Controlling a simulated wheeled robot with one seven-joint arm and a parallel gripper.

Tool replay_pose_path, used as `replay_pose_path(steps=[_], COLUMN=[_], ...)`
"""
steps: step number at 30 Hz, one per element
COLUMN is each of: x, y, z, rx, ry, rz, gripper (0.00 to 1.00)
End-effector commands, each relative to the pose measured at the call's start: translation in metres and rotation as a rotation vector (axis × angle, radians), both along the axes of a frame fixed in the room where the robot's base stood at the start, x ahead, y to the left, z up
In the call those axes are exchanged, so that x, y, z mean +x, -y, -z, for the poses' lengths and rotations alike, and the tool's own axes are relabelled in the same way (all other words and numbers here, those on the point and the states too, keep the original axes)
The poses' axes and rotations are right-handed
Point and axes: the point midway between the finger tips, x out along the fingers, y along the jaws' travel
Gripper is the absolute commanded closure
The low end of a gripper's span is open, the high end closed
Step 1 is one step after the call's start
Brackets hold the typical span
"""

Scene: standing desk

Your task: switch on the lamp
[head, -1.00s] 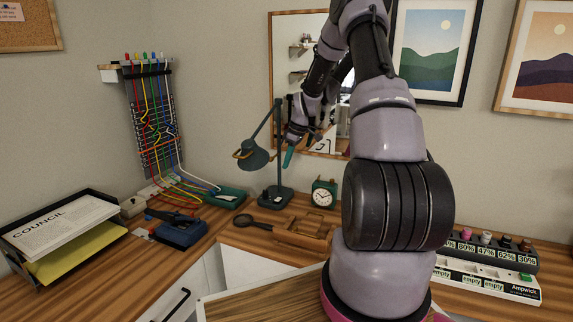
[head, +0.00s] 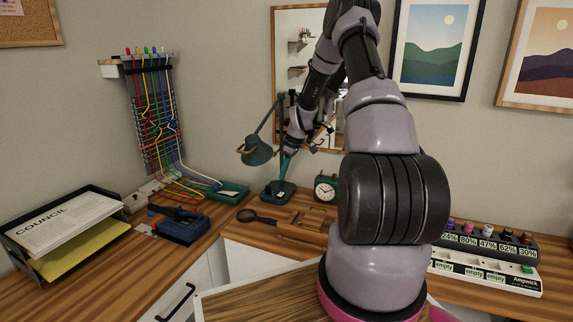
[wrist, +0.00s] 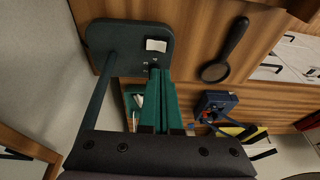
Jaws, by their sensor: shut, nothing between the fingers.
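The dark teal desk lamp stands at the back of the desk, its shade (head: 258,151) tilted down to the left on a thin arm, its base (head: 274,192) flat on the wood. No glow shows at the shade. In the wrist view the lamp base (wrist: 103,38) is at the upper left, with a white rectangular switch (wrist: 156,45) near its right edge. My gripper (head: 284,172) points down over the base. In the wrist view the green fingers of my gripper (wrist: 156,72) are shut and empty, their tips just below the switch. I cannot tell whether they touch the base.
A green clock (head: 326,189) stands right of the lamp. A magnifying glass (head: 257,216) and a wooden tray (head: 305,226) lie in front. A green tray (head: 229,192) and a blue device (head: 182,228) are to the left. A mirror (head: 290,20) hangs behind.

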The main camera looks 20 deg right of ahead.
Motion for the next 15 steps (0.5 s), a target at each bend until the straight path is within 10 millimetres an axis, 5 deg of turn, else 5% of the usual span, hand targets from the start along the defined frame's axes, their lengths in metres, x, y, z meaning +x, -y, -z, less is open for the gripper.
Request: replay_pose_path(steps=[6,15], x=[0.002,0.000], y=[-0.008,-0.011], z=[0.042,0.065], rx=[0.000,-0.001], ry=[-0.003,0.000], rz=[0.001,0.001], gripper=[1.00,1.00])
